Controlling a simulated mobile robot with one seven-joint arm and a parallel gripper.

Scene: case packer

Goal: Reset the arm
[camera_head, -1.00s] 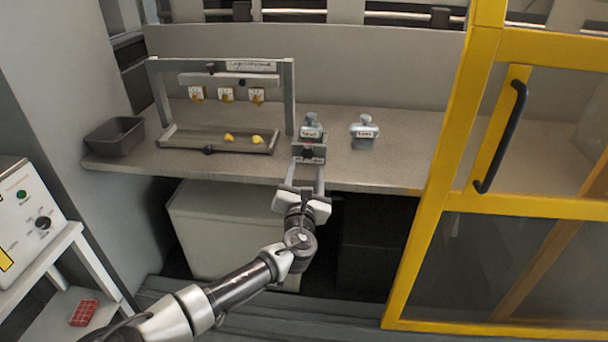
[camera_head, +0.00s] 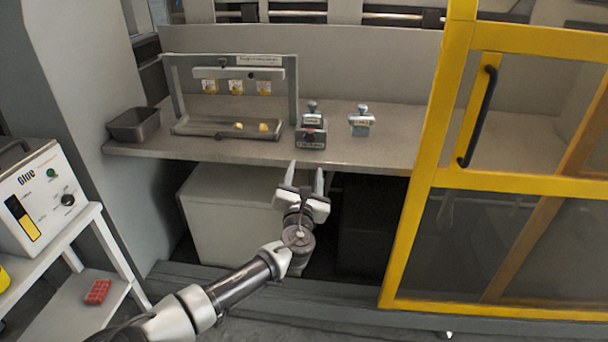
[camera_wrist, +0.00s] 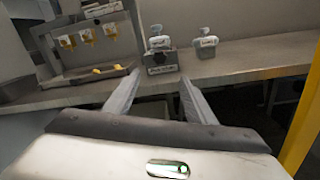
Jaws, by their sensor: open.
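My gripper (camera_head: 306,178) is open and empty, in front of the counter's front edge in the head view. Its two fingers point toward the counter and show apart in the wrist view (camera_wrist: 156,98). My arm reaches up from the bottom left. A dark block with a grey-topped stamp-like device (camera_head: 311,128) stands on the counter beyond the fingers, apart from them. It also shows in the wrist view (camera_wrist: 160,60). A second, similar grey-handled device (camera_head: 361,122) stands to its right.
The counter (camera_head: 400,150) carries a grey frame (camera_head: 292,95) with hanging yellow-and-white tags, a tray (camera_head: 200,128) with yellow pieces, and a dark bin (camera_head: 135,125). A yellow-framed door (camera_head: 418,200) stands right. A glue machine (camera_head: 40,195) sits on a white shelf left.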

